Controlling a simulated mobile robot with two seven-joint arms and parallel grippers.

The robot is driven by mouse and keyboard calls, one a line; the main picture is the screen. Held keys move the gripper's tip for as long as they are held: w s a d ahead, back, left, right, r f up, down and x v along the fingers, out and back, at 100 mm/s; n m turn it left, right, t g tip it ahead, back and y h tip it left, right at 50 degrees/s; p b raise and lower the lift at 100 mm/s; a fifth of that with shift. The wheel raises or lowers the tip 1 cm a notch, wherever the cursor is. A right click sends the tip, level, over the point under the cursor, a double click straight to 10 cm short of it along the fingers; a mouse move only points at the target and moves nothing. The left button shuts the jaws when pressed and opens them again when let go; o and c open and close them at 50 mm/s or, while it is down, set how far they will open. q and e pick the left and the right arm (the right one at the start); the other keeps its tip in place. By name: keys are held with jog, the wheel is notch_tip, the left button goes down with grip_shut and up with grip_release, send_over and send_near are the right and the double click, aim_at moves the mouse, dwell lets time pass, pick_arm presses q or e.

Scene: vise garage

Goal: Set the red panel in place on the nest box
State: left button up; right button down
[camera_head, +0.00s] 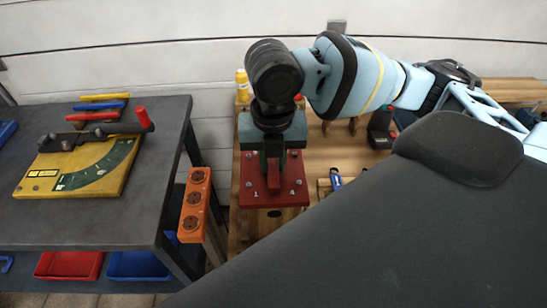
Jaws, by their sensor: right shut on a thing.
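The red panel (256,197) is in the middle of the camera_head view, below my right gripper (272,172). My right gripper points down and is shut on the panel near its middle; several small light spots show on the panel's top. Just below the panel's near edge is a wooden part with a dark round opening (275,213), which looks like the nest box; most of it is hidden under the panel. I cannot tell whether the panel touches it. My left gripper is not in view.
A dark grey table (130,222) at the left bears a yellow angle tool (80,172) with a red handle. An orange socket strip (194,204) is at its right edge. On the wooden bench (326,151) are a blue-handled tool (336,179) and a yellow bottle (242,84).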

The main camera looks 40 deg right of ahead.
dwell(0.3)
jog(key=c, duration=0.9)
grip_release()
jog(key=shift+r+p, duration=0.85)
jog(key=shift+r, duration=2.65)
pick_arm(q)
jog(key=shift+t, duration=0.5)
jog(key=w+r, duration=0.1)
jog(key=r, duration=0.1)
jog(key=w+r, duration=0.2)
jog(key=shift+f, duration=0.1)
pick_arm(e)
jog(key=shift+s, duration=0.1)
